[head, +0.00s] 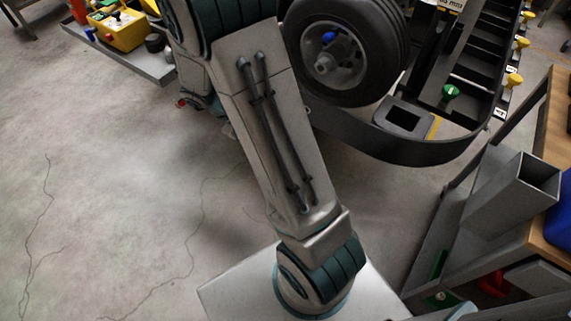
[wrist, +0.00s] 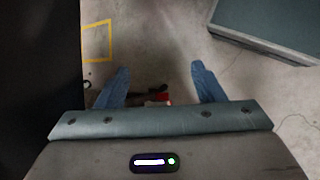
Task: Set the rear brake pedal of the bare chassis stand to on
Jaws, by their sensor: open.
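My gripper (wrist: 160,84) shows in the wrist view with its two blue fingers spread apart. A small dark part with a red piece (wrist: 161,97) shows low between the fingers, partly hidden by the gripper body. I cannot tell whether it is the rear brake pedal or which way it is set. In the head view a small red part (head: 181,103) shows just left of my arm, too small to identify. A kart stand with a black wheel (head: 345,50) and a curved black bumper (head: 400,148) is right of my arm. My arm hides my gripper in the head view.
A yellow control box (head: 122,30) sits on a grey shelf (head: 150,66) at upper left. A metal frame with a square tube (head: 510,195) stands at right. A dark surface (wrist: 40,80) fills the wrist view's left side. Floor (head: 110,170) at left is clear.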

